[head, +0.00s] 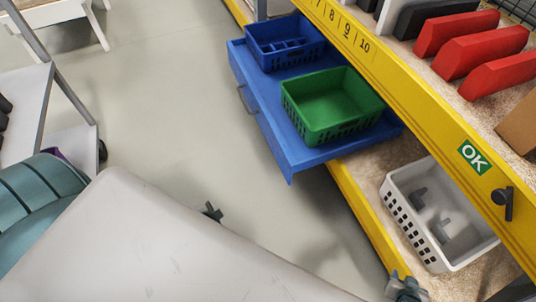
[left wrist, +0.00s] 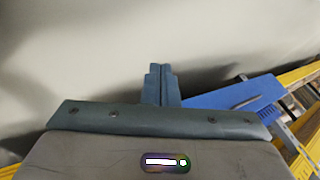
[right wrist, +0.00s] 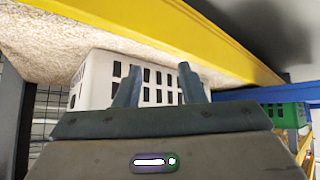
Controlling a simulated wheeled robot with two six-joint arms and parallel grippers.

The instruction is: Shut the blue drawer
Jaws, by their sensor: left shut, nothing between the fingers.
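The blue drawer (head: 264,108) is pulled out from under the yellow-edged workbench, its front and grey handle (head: 245,98) facing left. A blue basket (head: 283,42) and a green basket (head: 330,103) stand in it. The drawer front also shows at the right in the left wrist view (left wrist: 232,93). My left gripper (left wrist: 161,70) is shut and empty, apart from the drawer; a small dark tip of it (head: 212,212) shows in the head view. My right gripper (head: 405,286) is open, low at the bench's front edge; in the right wrist view its fingers (right wrist: 158,85) are before a white basket.
The white basket (head: 398,195) with grey parts stands on the lower shelf, right of the drawer. Red bins (head: 465,45) stand on the bench top above. A grey cart (head: 30,85) is at the left. The floor before the drawer is clear.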

